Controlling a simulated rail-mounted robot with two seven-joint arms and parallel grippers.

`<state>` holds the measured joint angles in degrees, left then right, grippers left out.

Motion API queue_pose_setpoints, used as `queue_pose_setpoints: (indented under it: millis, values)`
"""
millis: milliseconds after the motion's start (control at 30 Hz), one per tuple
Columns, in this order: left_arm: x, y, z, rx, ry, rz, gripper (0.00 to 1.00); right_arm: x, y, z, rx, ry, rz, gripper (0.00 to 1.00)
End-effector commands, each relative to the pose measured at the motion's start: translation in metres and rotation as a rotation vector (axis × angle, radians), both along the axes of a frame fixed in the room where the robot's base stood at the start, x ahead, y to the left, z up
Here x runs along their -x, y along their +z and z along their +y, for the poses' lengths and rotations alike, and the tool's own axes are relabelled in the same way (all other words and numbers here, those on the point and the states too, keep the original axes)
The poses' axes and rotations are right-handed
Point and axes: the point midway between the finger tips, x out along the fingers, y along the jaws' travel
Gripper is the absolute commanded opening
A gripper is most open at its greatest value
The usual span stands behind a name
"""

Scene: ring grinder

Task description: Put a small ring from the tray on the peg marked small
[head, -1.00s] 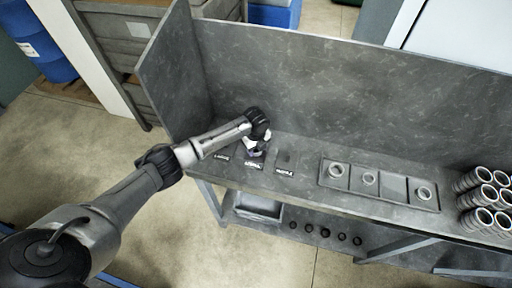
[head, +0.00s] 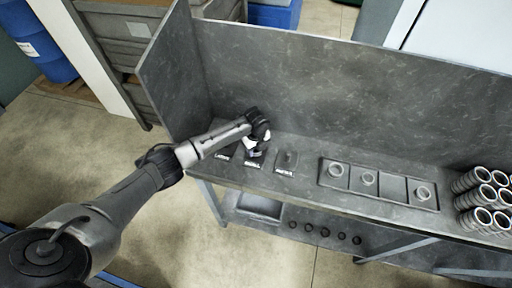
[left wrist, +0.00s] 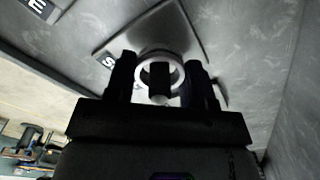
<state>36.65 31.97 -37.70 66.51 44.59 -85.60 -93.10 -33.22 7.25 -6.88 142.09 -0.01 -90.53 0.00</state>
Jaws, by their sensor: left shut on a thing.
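My left gripper (head: 256,152) is over the middle one of three marked plates on the bench. In the left wrist view its two fingers (left wrist: 160,85) are shut on a pale ring (left wrist: 160,56). A dark upright peg (left wrist: 160,77) with a light end shows through the ring's hole, and the ring looks to be around it. I cannot tell whether the ring touches the plate (left wrist: 190,28) below, whose partly hidden label begins with S. My right gripper is out of view.
The other marked plates (head: 287,160) lie close on either side. Stacked metal rings (head: 483,193) stand at the bench's right end. A tall back panel (head: 330,90) and left side panel (head: 170,85) border the bench. A lower shelf holds a bin (head: 258,205) and several dark knobs.

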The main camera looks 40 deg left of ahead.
Motion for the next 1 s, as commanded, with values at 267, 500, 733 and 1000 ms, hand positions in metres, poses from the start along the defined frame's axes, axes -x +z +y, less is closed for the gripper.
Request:
queue_pose_setpoints:
  millis: [267,500,733,1000]
  values:
    - [0.0,-0.006,0.0,0.0,0.0,0.0,0.24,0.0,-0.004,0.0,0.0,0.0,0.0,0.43]
    - [0.0,-0.01,0.0,0.0,0.0,0.0,0.24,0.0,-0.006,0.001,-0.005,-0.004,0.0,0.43]
    - [0.0,-0.011,0.0,0.0,0.0,0.0,0.6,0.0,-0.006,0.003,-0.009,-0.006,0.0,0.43]
    - [0.0,-0.009,0.0,0.0,0.0,0.001,0.6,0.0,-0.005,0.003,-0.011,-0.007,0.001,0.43]
